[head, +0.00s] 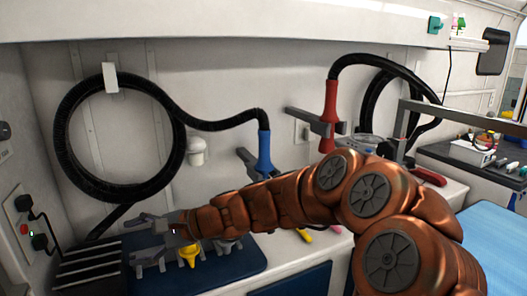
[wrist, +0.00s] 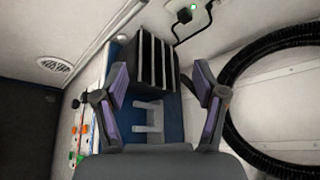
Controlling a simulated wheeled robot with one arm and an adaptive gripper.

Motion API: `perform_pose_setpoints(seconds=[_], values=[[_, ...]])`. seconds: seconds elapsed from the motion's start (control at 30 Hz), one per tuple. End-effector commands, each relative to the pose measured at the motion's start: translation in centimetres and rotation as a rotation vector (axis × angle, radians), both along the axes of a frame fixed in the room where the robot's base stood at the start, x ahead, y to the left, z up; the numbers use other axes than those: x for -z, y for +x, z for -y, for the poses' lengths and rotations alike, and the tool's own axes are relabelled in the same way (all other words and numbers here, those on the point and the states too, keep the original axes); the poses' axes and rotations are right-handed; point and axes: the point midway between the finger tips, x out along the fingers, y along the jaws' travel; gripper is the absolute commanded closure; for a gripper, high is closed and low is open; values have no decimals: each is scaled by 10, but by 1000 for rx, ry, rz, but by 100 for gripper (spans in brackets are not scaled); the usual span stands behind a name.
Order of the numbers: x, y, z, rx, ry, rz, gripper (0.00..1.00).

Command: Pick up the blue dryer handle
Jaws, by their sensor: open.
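The blue dryer handle (head: 264,152) hangs upright in a grey wall clip, on the end of a black hose, in the head view. It does not show in the wrist view. My gripper (head: 140,242) is to the left of the handle and lower, over the left part of a dark blue mat. It is open and empty. In the wrist view my gripper (wrist: 156,88) has its two fingers spread wide, with the dark ribbed box between and beyond them.
A black hose coil (head: 60,150) hangs on the left wall; it also shows in the wrist view (wrist: 236,120). A red handle (head: 331,103) hangs in a clip at right. The dark ribbed box (head: 88,275) stands at lower left. A yellow nozzle (head: 189,254) is on the mat (head: 240,262).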

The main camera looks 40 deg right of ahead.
Motion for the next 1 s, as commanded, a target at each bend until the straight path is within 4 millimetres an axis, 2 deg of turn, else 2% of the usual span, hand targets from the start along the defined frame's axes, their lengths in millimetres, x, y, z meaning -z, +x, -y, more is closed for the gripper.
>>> perform_pose_setpoints(seconds=[0.03, 0.07, 0.1, 0.17, 0.2, 0.27, 0.3, 0.4, 0.43, 0.5, 0.6, 0.73, 1.0], values=[[-30, 21, 42, 135, 106, -3, 29], [-42, 31, 67, 212, 172, -3, 29], [-55, 42, 104, 316, 262, -6, 29], [-71, 52, 162, 469, 391, -9, 29], [-79, 54, 200, 563, 476, -8, 29], [-86, 51, 254, 691, 594, -9, 29], [-87, 47, 287, 768, 667, -11, 29], [-87, 31, 352, 918, 821, -11, 29], [-85, 26, 368, 953, 858, -11, 29], [-81, 15, 396, 1018, 931, -13, 29], [-75, 5, 418, 1072, 988, -14, 29], [-74, 6, 428, 1092, 1012, -14, 29], [-75, 26, 432, 1089, 1011, -10, 29]])
